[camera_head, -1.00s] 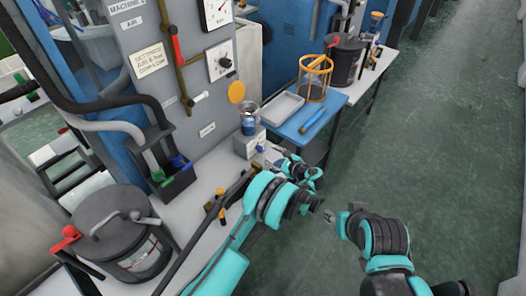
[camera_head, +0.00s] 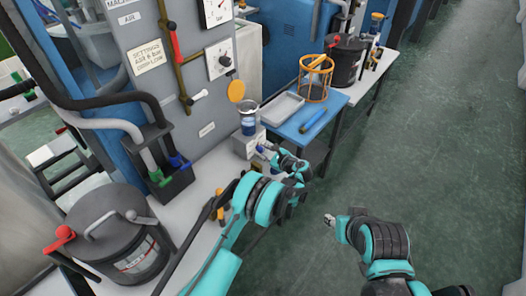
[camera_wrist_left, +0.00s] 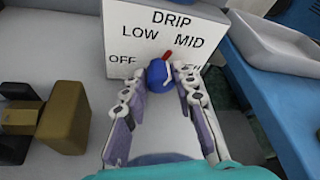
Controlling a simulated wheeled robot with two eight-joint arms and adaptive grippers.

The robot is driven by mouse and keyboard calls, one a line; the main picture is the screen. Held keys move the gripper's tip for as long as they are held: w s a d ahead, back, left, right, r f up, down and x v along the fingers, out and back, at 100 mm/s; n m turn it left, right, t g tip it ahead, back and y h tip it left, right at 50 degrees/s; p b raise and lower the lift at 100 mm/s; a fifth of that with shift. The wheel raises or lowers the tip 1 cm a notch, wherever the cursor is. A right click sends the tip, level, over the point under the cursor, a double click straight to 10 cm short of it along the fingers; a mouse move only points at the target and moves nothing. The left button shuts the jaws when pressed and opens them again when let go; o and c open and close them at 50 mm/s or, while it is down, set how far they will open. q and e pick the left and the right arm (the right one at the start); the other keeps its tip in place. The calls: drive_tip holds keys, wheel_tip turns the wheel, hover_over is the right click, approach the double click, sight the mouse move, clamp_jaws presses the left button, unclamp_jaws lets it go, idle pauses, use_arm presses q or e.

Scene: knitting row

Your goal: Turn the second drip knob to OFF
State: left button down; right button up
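The drip unit is a white box (camera_head: 243,145) with a glass of blue liquid (camera_head: 248,124) on top. In the left wrist view its face (camera_wrist_left: 150,40) reads DRIP, LOW, MID and OFF; the lower right label is partly hidden by a finger. The blue knob (camera_wrist_left: 159,77) has a red pointer aimed up and slightly right, between LOW and MID. My left gripper (camera_wrist_left: 160,82) is open, with its fingers on both sides of the knob; contact is unclear. It also shows in the head view (camera_head: 266,152). My right gripper (camera_head: 329,219) hangs over the floor, away from the bench.
A brass block (camera_wrist_left: 62,115) lies left of my fingers. A grey tray (camera_head: 282,108) and an orange wire basket (camera_head: 315,78) stand on the blue table (camera_head: 300,130) to the right. A dark lidded pot (camera_head: 115,235) stands at the near left. The aisle floor is clear.

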idle(0.3)
use_arm(q)
drive_tip(key=shift+s+n+t, duration=0.1)
drive_tip(key=shift+n+t, duration=0.6)
drive_tip(key=shift+n, duration=0.4)
drive_tip(key=shift+a+f+n+t+h, duration=0.15)
drive_tip(key=shift+n+t+h, duration=0.15)
drive_tip(key=shift+n+t, duration=0.8)
drive_tip(key=shift+n, duration=0.4)
drive_tip(key=c, duration=1.2)
unclamp_jaws()
drive_tip(key=v, duration=1.2)
